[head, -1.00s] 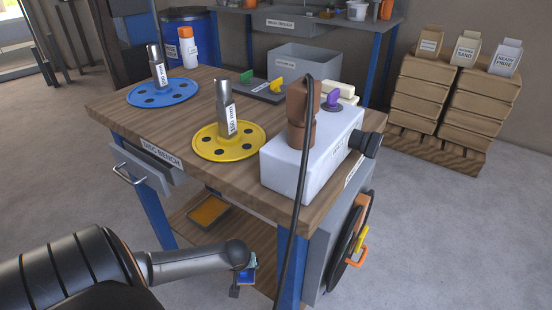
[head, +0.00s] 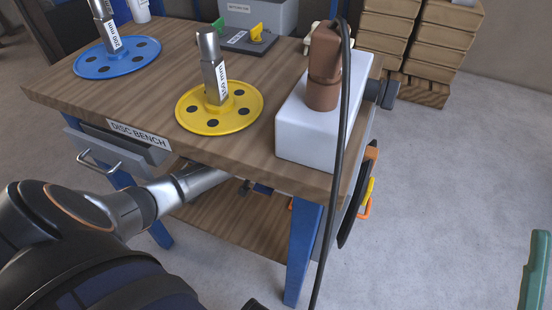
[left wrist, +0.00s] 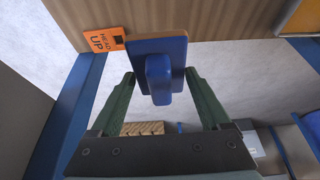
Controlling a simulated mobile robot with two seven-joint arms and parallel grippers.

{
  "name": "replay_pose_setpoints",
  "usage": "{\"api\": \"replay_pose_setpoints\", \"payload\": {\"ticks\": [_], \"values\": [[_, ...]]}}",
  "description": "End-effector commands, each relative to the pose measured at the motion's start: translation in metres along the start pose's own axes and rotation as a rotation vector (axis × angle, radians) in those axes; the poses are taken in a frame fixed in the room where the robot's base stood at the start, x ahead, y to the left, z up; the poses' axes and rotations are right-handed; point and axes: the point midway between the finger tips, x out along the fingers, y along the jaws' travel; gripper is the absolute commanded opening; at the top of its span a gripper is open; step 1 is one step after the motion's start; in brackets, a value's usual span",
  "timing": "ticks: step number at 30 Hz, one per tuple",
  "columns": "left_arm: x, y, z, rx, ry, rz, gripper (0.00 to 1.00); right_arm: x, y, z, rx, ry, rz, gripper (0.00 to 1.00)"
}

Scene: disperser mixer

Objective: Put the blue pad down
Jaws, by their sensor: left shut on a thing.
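The blue pad (left wrist: 160,50) is a flat blue block with a raised blue grip (left wrist: 158,78), seen close in the left wrist view.
The disc bench (head: 60,95) carries a yellow disc (head: 190,110), a blue disc (head: 85,66) and a white block (head: 300,130). A blue leg (head: 304,250) stands right of my arm. An orange sign (left wrist: 103,39) adjoins the board.

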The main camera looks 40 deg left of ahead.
Motion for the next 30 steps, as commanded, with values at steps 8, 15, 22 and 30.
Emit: {"api": "replay_pose_setpoints", "payload": {"ticks": [8, 15, 22, 30], "values": [[0.007, 0.027, 0.031, 0.019, -0.004, 0.01, 0.36, -0.007, -0.004, 0.007, 0.011, -0.001, -0.001, 0.5], [0.013, 0.065, 0.083, 0.016, -0.003, 0.01, 0.36, -0.018, -0.011, 0.018, 0.037, -0.004, -0.002, 0.5], [0.036, 0.08, 0.112, 0.014, 0.0, 0.006, 0.36, -0.029, -0.018, 0.029, 0.067, -0.01, -0.005, 0.5], [0.047, 0.089, 0.128, 0.013, -0.002, 0.007, 0.36, -0.036, -0.022, 0.036, 0.074, -0.015, -0.006, 0.5]]}}
